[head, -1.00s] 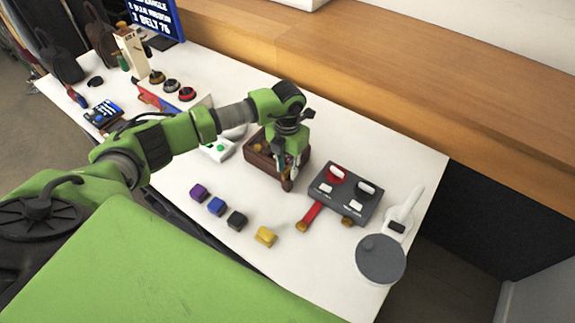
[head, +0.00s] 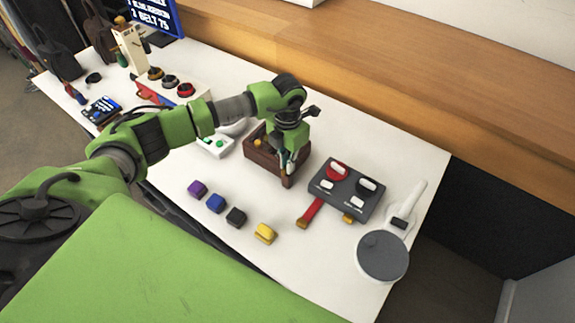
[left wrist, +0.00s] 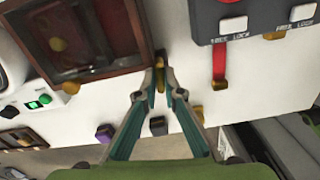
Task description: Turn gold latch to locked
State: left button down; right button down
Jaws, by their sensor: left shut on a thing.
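A brown wooden box (head: 262,158) with an open top stands near the middle of the table. It also shows at the upper left of the left wrist view (left wrist: 118,70). A small gold piece (left wrist: 160,64), which looks like the gold latch, is at the box's near right corner. My left gripper (left wrist: 160,84) points down there, with its teal fingers closed on that gold piece. In the head view my left gripper (head: 288,163) hides most of this corner. I cannot read the latch's setting. My right gripper is not in view.
Several coloured blocks stand in front, including a yellow one (head: 265,233). A white-and-grey device (head: 381,257) is at the right end.

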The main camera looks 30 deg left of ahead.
pick_arm(q)
jog(key=m+b, duration=0.6)
jog(key=m, duration=0.1)
jog(key=shift+w+f+b, duration=0.15)
jog(key=shift+b, duration=0.2)
jog(key=m+b, duration=0.3)
jog(key=m, duration=0.1)
jog(key=shift+r+m+b, duration=0.2)
jog(key=shift+m+b, duration=0.5)
jog(key=shift+m, duration=0.3)
jog(key=c, duration=2.2)
grip_release()
jog(key=shift+o, duration=0.2)
notch_tip(320, 180, up, 12)
